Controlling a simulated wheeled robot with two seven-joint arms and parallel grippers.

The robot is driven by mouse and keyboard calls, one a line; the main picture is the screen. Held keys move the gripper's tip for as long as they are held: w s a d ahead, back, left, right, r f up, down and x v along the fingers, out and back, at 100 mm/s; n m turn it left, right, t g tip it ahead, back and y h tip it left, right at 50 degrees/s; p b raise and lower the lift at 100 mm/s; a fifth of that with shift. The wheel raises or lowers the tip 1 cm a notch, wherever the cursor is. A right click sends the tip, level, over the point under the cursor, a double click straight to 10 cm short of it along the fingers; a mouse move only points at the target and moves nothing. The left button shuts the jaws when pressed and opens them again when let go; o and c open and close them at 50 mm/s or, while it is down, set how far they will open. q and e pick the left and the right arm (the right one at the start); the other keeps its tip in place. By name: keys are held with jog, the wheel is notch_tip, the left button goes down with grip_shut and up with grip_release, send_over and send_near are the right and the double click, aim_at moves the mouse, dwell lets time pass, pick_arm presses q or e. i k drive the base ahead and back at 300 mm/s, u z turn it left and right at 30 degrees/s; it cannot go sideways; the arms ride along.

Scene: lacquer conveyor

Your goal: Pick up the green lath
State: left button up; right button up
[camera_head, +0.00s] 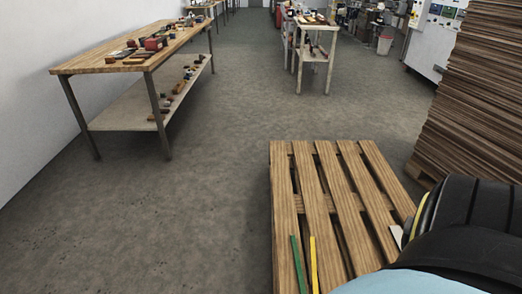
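The green lath (299,265) is a thin strip lying on the wooden pallet (283,200) at the bottom middle. Its near end comes close to the bottom edge of the picture. A yellow lath (313,264) lies just right of it, roughly parallel and apart from it. Black and light blue parts, likely of my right arm, fill the bottom right corner and cover part of the pallet.
A wooden workbench (100,63) with tools stands at the left. A smaller table (318,57) with items stands at the back. A tall stack of brown sheets (480,100) rises at the right, close behind the pallet. Bare floor (190,210) lies left of the pallet.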

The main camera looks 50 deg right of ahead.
aim_at(298, 263)
jog(key=i, duration=2.45)
jog(key=z, duration=3.35)
